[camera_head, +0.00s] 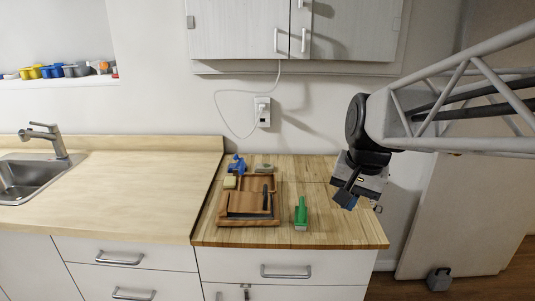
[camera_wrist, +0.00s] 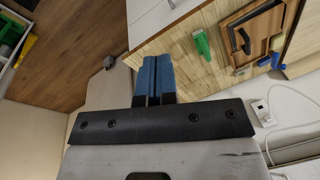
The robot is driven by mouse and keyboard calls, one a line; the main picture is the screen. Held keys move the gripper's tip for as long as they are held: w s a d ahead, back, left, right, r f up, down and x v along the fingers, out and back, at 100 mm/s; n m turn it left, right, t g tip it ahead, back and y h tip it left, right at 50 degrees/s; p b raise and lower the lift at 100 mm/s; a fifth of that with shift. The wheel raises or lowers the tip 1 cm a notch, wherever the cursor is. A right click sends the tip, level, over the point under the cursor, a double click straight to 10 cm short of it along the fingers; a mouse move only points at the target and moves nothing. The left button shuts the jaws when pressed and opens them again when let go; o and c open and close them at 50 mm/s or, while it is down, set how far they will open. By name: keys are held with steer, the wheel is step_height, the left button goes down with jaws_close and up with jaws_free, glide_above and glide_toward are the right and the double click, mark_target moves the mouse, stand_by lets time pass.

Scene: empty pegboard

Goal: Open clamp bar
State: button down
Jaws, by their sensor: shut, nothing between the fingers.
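A brown wooden board-like fixture (camera_head: 235,199) lies on the wooden counter. A black handle-like piece (camera_head: 265,196) stands on its right part, and a dark strip (camera_head: 250,215) runs along its front. I cannot tell which of these is the clamp bar. The fixture also shows at the upper right of the wrist view (camera_wrist: 262,27), with the black piece (camera_wrist: 244,42) on it. My gripper (camera_head: 344,201) hangs in the air over the counter's right end, apart from the fixture and to its right. Its blue fingers (camera_wrist: 153,78) are shut and empty.
A green-handled tool (camera_head: 301,213) lies between the fixture and my gripper. A blue object (camera_head: 236,164), a yellowish block (camera_head: 229,182) and a grey-green item (camera_head: 263,168) sit behind the fixture. A wall outlet (camera_head: 262,112) with a white cable and a cabinet (camera_head: 240,30) are above.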

steer(key=w+a+m+y, duration=0.1)
steer(key=w+a+m, duration=0.25)
steer(key=w, duration=0.95)
steer(key=w+a+m+y, duration=0.25)
steer(key=w+a, duration=0.25)
steer(key=w, duration=0.7)
steer(key=w+a+m+y, duration=0.1)
steer(key=w+a+m, duration=0.3)
steer(key=w, duration=0.9)
steer(key=w+a+f+m, duration=0.2)
steer(key=w+a+f, duration=0.1)
steer(key=w, duration=0.3)
steer(key=w+a+f+m+g+y, duration=0.1)
steer(key=w+a+f+m, duration=0.1)
steer(key=w, duration=0.5)
steer(key=shift+a+f, duration=0.5)
steer(key=shift+a, duration=0.1)
glide_toward(242, 160)
step_height(242, 160, down, 4)
steer(key=a, duration=0.2)
steer(key=shift+w+a+f, duration=0.25)
steer(key=shift+a, duration=0.15)
steer(key=shift+w+a+f, duration=0.1)
steer(key=shift+a+f, duration=0.1)
steer(key=shift+a, duration=0.75)
